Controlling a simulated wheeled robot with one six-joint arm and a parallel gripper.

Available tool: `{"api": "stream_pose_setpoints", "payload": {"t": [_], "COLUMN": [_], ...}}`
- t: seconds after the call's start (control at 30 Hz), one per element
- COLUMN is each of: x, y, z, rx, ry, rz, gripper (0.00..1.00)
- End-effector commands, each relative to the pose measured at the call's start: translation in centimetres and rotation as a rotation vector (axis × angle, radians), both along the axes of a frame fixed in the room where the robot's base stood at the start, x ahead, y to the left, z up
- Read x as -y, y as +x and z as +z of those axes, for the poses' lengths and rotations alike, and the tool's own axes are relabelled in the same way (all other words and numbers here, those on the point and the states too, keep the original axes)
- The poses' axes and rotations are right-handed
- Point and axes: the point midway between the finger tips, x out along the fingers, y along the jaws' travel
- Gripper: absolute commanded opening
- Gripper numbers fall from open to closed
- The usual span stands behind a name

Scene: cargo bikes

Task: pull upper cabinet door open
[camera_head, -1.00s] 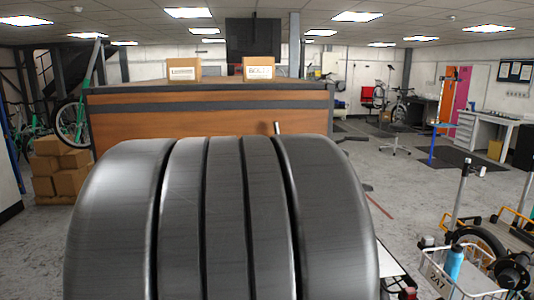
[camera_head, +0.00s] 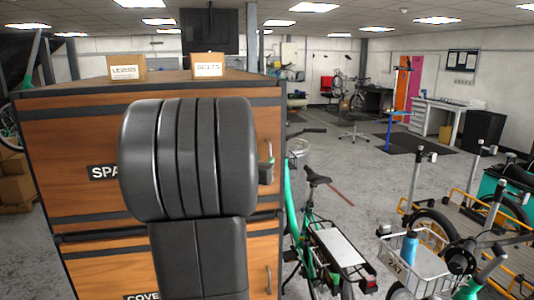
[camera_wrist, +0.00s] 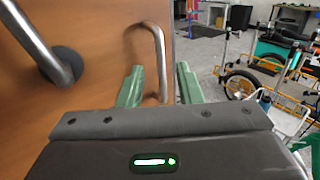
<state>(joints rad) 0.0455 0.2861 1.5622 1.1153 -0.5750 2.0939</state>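The wooden cabinet has an upper door (camera_head: 62,150) with a label starting "SPA", which looks closed. Its metal bar handle (camera_head: 270,152) is at the right edge, partly hidden behind my arm. In the wrist view a bar handle (camera_wrist: 159,50) stands out from the wood. My gripper (camera_wrist: 160,68) is open, with one green finger on each side of the handle's lower part. I cannot tell whether a finger touches it. In the head view my gripper (camera_head: 267,168) is mostly hidden by my arm.
A lower door (camera_head: 100,270), labelled "COVE", has its own handle (camera_head: 268,280). Boxes (camera_head: 127,68) sit on top. A green bicycle (camera_head: 310,220) stands close to the cabinet's right. Cargo bikes (camera_head: 440,245) stand farther right. In the wrist view a metal bar with a dark round base (camera_wrist: 62,65) is at left.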

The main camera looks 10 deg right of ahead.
Motion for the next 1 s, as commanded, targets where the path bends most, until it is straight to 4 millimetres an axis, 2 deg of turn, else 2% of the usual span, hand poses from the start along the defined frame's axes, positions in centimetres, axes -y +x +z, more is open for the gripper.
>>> {"api": "stream_pose_setpoints", "payload": {"t": [0.1,0.3,0.77,0.93,1.0], "x": [1.1,2.2,2.7,2.7,2.7], "y": [1.7,3.7,4.4,4.4,4.4], "z": [0.2,0.1,0.0,0.0,0.0], "rx": [-0.003,-0.001,-0.001,-0.001,-0.001], "ry": [-0.001,0.000,-0.001,-0.001,-0.001], "rz": [-0.001,0.000,0.001,0.001,0.001], "gripper": [0.32,0.32,0.32,0.00,0.00]}}
